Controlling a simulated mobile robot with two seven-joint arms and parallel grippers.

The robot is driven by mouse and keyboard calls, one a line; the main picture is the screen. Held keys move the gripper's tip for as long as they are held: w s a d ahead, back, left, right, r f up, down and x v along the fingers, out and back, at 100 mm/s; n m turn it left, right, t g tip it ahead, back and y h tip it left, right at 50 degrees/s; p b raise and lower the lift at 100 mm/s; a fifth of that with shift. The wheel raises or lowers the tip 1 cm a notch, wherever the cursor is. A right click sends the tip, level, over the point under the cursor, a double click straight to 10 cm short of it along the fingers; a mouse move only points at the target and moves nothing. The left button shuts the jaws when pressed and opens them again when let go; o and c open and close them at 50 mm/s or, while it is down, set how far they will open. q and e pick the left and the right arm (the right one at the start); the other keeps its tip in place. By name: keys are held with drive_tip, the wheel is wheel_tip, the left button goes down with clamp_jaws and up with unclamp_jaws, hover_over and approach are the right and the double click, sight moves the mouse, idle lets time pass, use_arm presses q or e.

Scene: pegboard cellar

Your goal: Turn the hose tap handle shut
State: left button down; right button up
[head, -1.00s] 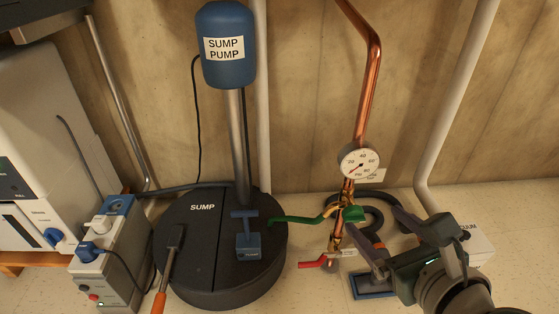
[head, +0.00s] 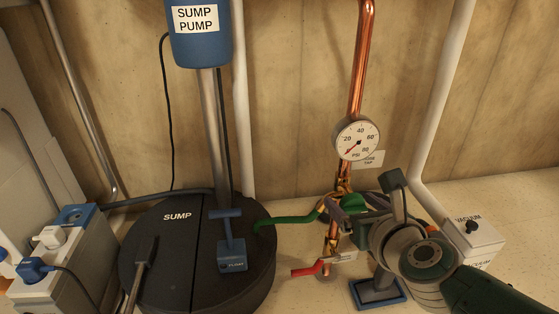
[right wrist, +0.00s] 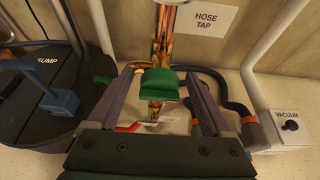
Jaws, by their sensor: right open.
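The green hose tap handle (right wrist: 160,84) sits on the copper and brass pipework below the "HOSE TAP" label (right wrist: 199,18). In the right wrist view it lies between the two fingers of my open right gripper (right wrist: 159,78), with a gap showing on each side. In the head view my right gripper (head: 348,216) comes in from the lower right and mostly covers the handle. A green hose (head: 290,219) runs left from the tap. My left gripper is not in view.
A red lever (head: 306,271) sits lower on the pipe. A pressure gauge (head: 357,138) is above the tap. The black sump lid (head: 165,240) is left, and a white vacuum box (head: 473,243) right.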

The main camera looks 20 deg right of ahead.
drive_tip(key=c, duration=1.3)
